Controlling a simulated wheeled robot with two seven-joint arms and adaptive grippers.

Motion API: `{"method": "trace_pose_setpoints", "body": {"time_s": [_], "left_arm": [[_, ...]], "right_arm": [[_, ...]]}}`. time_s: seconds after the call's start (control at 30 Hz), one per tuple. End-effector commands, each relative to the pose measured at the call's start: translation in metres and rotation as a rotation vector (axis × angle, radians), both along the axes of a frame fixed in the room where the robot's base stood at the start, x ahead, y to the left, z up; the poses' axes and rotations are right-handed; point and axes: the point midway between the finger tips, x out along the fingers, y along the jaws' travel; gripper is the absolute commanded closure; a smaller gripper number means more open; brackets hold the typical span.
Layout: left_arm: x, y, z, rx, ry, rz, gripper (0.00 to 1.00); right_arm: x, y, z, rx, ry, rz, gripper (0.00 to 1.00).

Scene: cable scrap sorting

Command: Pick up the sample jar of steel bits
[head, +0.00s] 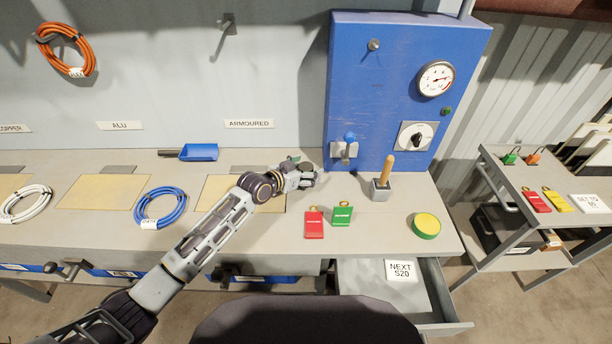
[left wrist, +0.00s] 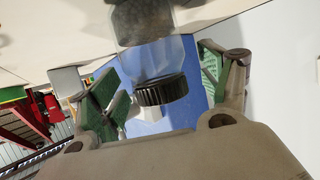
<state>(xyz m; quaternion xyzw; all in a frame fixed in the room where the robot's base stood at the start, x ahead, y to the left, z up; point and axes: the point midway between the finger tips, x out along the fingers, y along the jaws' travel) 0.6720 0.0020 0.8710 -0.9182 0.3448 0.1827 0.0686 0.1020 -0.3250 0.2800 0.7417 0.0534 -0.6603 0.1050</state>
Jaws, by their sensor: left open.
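The sample jar (left wrist: 160,60) shows in the left wrist view as a clear jar with a black ribbed lid (left wrist: 161,90) and dark contents at its far end. The lid faces my palm. My left gripper (head: 306,172) is over the counter just left of the blue cabinet's foot in the head view. Its green-padded fingers (left wrist: 160,82) are spread, one on each side of the jar, with visible gaps. In the head view I cannot make out the jar; my gripper seems to hide it. My right gripper is not in view.
The blue cabinet (head: 395,60) with gauge and switch stands close right of my gripper. A wooden-handled tool (head: 383,178), red tag (head: 314,222), green tag (head: 342,214) and yellow-topped round tin (head: 426,225) are on the counter. A blue scoop (head: 199,152) lies left. An open drawer (head: 375,290) juts out in front.

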Motion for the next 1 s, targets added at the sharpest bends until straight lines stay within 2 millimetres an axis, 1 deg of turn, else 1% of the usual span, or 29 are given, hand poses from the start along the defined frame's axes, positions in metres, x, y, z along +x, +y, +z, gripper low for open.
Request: {"method": "trace_pose_setpoints", "body": {"time_s": [0.2,0.23,0.67,0.7,1.0], "left_arm": [[0.0,0.0002,0.0002,0.0,0.0,0.0,0.22],[0.0,0.0002,0.0002,0.0,0.0,0.0,0.23],[0.0,0.0003,0.0001,0.0,0.0,0.0,0.79],[0.0003,0.0001,0.0012,-0.001,-0.002,0.0,0.8],[0.0005,0.0001,0.0036,-0.001,-0.003,0.0,0.8]], "right_arm": [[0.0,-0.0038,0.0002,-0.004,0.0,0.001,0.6],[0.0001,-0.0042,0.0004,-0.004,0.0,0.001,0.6],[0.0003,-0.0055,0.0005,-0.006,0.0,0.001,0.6],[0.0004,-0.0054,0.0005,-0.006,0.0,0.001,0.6],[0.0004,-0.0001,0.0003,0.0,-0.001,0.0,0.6]]}}
